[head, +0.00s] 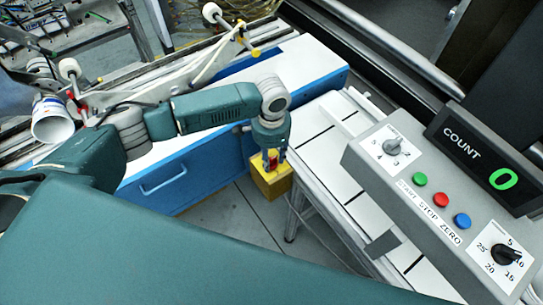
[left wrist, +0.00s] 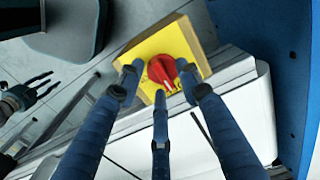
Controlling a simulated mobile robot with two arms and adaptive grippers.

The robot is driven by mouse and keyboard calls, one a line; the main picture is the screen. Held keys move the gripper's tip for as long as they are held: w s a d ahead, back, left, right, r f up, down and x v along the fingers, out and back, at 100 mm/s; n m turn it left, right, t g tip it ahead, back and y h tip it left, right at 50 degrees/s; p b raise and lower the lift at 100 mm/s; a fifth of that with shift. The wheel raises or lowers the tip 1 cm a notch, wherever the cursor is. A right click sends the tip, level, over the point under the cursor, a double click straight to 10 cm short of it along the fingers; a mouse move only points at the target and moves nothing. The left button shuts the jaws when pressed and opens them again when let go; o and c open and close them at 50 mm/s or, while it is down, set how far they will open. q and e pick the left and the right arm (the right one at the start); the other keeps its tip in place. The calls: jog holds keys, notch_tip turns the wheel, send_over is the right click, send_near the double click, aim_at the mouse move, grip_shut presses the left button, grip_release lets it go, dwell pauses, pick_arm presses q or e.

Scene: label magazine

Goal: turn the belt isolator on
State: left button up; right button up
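The belt isolator is a yellow box (head: 271,184) with a red rotary knob (left wrist: 162,70). In the head view it sits low beside the blue cabinet, below my left gripper (head: 271,157). Contact cannot be told. The knob's pointing direction is hard to read. My right gripper (left wrist: 38,90) shows at the left edge of the left wrist view, fingers apart and empty, away from the isolator.
A grey control box (head: 440,195) with two dials, green, red and blue buttons and a COUNT display (head: 503,179) reading 0 stands at the right. A white slatted conveyor (head: 330,155) runs beside the isolator. A blue cabinet (head: 180,165) stands to its left. Grey floor lies below.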

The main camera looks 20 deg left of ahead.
pick_arm(q)
grip_shut()
jog(key=m+p, duration=0.2)
jog(key=m, duration=0.1)
jog(key=shift+r, duration=0.15)
jog(key=m+p, duration=0.1)
jog(key=m, duration=0.3)
jog(key=shift+a+p, duration=0.1)
jog(key=shift+p, duration=0.25)
jog(key=m, duration=0.5)
jog(key=shift+m+p, duration=0.4)
jog(key=shift+a+m, duration=0.15)
jog(key=shift+m, duration=2.45)
grip_release()
